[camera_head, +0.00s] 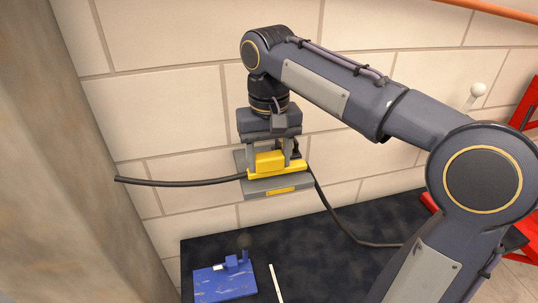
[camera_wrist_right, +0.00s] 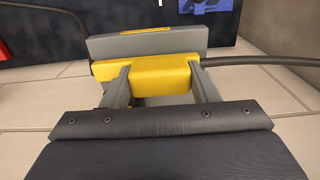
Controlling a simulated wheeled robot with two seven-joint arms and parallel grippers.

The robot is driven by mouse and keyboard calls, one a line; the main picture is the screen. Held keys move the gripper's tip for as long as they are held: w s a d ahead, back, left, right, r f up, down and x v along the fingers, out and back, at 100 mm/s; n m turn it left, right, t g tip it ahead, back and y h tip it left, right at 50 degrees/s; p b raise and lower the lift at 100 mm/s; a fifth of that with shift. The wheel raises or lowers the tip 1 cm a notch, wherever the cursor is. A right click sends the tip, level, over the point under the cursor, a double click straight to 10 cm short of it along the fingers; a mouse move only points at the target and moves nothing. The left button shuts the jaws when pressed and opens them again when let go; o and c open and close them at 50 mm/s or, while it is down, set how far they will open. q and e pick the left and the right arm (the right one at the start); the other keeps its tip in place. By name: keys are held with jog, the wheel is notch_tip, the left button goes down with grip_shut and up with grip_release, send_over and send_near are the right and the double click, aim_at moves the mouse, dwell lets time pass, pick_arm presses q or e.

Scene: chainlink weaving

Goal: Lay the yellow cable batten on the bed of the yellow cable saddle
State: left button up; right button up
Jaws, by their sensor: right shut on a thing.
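The yellow cable batten (camera_head: 266,161) is a yellow block between the fingers of my right gripper (camera_head: 269,155). In the wrist view the fingers (camera_wrist_right: 162,86) close on both sides of the batten (camera_wrist_right: 158,72). The yellow cable saddle (camera_head: 268,191) is a grey piece with a yellow label, at the wall. It also shows in the wrist view (camera_wrist_right: 105,47), just beyond the batten. The batten is at the saddle, but I cannot tell whether it rests on the bed, which is mostly hidden. My left gripper is not in view.
A black cable (camera_head: 190,183) meets the saddle area from the left and leaves it down to the right. A dark table (camera_head: 330,228) below bears a blue fixture (camera_head: 225,283) and a white stick (camera_head: 276,282). A red frame (camera_head: 527,107) stands at the right.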

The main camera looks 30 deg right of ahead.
jog(key=shift+f+b, duration=0.3)
jog(key=shift+f, duration=0.3)
jog(key=o, duration=1.1)
notch_tip(320, 180, up, 8)
jog(key=shift+f+p, duration=0.1)
jog(key=shift+p, duration=0.3)
jog(key=s+a+f+t+y, duration=0.1)
jog(key=s+f+t+y, duration=0.1)
jog(key=s+f, duration=0.6)
jog(key=s+a+f+t+y, duration=0.1)
jog(key=s+f+t, duration=0.2)
jog(key=s+f, duration=0.6)
notch_tip(320, 180, down, 4)
jog(key=shift+s+a+r+n+t+y, duration=0.15)
jog(key=shift+a+n+t+y, duration=0.15)
jog(key=shift+a+n+y, duration=0.1)
